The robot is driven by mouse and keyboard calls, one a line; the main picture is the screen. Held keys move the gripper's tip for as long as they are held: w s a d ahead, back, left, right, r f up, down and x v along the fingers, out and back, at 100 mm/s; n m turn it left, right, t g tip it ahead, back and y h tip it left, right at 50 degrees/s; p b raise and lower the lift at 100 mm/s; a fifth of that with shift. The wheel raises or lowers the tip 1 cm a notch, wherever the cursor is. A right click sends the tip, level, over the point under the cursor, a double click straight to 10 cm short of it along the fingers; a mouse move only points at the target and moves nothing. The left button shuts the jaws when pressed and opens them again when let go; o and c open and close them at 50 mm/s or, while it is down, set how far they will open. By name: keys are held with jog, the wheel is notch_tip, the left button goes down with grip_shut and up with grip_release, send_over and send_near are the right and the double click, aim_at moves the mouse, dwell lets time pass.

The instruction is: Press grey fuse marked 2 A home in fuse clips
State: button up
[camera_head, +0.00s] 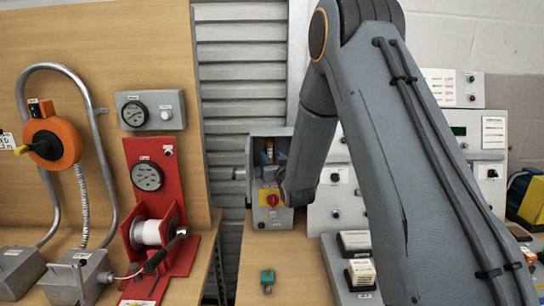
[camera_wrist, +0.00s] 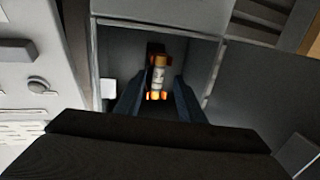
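The fuse (camera_wrist: 159,79) has a pale grey body with copper-coloured end caps. It stands in the recess of a grey enclosure (camera_wrist: 216,75) in the wrist view; the dark mark on its body is too small to read. My gripper (camera_wrist: 159,88) reaches into the recess with one dark finger on each side of the fuse. Gaps show between both fingers and the fuse. The clips cannot be made out clearly, so how deep the fuse sits cannot be told. In the head view the enclosure (camera_head: 257,217) stands at the back, and my arm hides the gripper.
A red-and-yellow rotary switch (camera_head: 271,199) is on the enclosure's lower front. A small green part (camera_head: 267,277) lies on the wooden bench (camera_head: 297,260). A red reel stand (camera_head: 176,205) is at left, and grey control panels (camera_head: 478,135) at right.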

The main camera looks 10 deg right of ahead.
jog(key=s, duration=0.3)
jog(key=shift+s+a, duration=0.25)
jog(key=shift+a, duration=0.1)
jog(key=shift+s, duration=0.15)
jog(key=s+b, duration=0.2)
jog(key=s, duration=0.5)
jog(key=shift+s+d, duration=0.2)
jog(key=shift+s, duration=0.05)
